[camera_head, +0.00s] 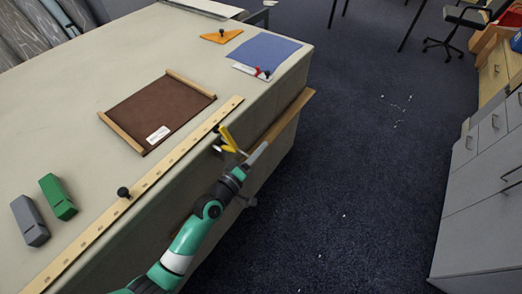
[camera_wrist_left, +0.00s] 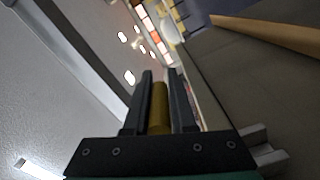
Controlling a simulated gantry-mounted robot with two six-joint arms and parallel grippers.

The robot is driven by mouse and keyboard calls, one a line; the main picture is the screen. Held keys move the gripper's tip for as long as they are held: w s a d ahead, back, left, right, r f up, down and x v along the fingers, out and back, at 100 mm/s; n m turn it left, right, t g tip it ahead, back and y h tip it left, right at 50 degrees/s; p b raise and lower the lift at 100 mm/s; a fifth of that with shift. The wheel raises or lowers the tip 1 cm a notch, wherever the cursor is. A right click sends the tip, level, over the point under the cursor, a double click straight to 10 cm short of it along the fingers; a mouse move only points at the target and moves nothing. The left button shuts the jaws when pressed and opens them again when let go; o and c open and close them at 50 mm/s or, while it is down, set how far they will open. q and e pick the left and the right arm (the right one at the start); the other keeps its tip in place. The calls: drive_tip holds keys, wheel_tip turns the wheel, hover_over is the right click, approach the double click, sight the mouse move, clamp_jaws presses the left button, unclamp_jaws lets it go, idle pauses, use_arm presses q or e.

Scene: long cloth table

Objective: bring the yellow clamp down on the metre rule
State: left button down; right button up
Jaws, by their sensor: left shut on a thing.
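The metre rule (camera_head: 165,166) is a long pale wooden strip lying along the table's near right edge. The yellow clamp (camera_head: 228,137) is at the table edge beside the rule's far part. My left gripper (camera_head: 238,160) is just outside the edge, below the clamp in the picture. In the left wrist view its two dark fingers (camera_wrist_left: 163,100) are shut on a yellow part of the clamp (camera_wrist_left: 158,108). The clamp looks tilted; whether it touches the rule I cannot tell. My right gripper is in neither view.
A brown board (camera_head: 155,108), blue cloth (camera_head: 264,50) and orange triangle (camera_head: 221,36) lie farther back. A wooden rail (camera_head: 283,117) runs along the table's side.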

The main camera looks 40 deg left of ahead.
use_arm(q)
drive_tip(key=s+a+r+n+p, duration=0.1)
drive_tip(key=a+r+n+p, duration=0.5)
drive_tip(key=n, duration=0.6)
drive_tip(key=shift+a+r, duration=1.15)
drive_tip(key=shift+a, duration=0.4)
drive_tip(key=shift+a+r, duration=0.1)
drive_tip(key=shift+r, duration=0.1)
drive_tip(key=c, duration=1.2)
unclamp_jaws()
drive_tip(key=o, duration=0.4)
drive_tip(key=shift+s+a, duration=0.15)
drive_tip(key=shift+a, duration=0.3)
drive_tip(key=shift+o, duration=0.2)
drive_tip(key=shift+d, duration=0.1)
